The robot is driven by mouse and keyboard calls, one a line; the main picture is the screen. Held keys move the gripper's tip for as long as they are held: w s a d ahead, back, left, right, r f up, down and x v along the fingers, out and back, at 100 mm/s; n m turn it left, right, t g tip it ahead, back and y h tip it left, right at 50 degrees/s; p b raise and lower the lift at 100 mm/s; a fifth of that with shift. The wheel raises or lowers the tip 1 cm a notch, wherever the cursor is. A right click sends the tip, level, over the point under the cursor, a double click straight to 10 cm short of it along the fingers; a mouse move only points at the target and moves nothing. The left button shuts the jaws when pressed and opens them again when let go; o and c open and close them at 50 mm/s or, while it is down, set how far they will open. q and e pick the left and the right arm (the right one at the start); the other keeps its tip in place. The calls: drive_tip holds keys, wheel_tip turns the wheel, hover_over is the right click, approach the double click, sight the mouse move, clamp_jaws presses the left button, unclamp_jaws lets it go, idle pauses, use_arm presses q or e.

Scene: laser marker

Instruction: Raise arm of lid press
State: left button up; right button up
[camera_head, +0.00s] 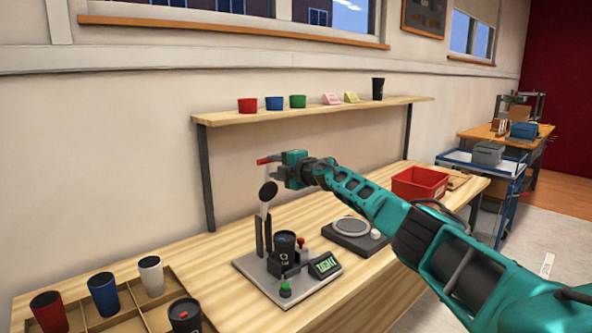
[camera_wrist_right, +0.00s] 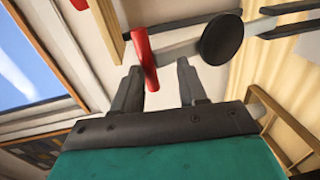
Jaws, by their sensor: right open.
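The lid press (camera_head: 287,274) stands on the wooden bench, with a black cup (camera_head: 285,242) in its holder. Its arm (camera_head: 264,208) points steeply up, with a round black pad (camera_head: 268,191) and a red handle (camera_head: 263,161) at the top. My right gripper (camera_head: 278,172) is open beside the handle, at the upper end of the press arm. In the right wrist view the red handle (camera_wrist_right: 145,58) appears between the open fingers, its lower end in the gap; contact cannot be told. The black pad (camera_wrist_right: 222,40) is right of the handle. My left gripper is out of view.
A shelf (camera_head: 310,111) with small cups is on the wall above. A divided tray (camera_head: 131,304) with several cups is at front left. A flat device with a round plate (camera_head: 351,227) and a red bin (camera_head: 419,183) are to the right. A display (camera_head: 325,265) sits on the press base.

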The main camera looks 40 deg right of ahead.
drive_tip(key=shift+s+d+r+p, duration=0.1)
drive_tip(key=shift+s+r+p, duration=0.1)
drive_tip(key=shift+s+p, duration=0.45)
drive_tip(key=s+r, duration=0.1)
drive_tip(key=s, duration=0.9)
drive_tip(key=shift+s+d, duration=0.3)
drive_tip(key=shift+s, duration=0.1)
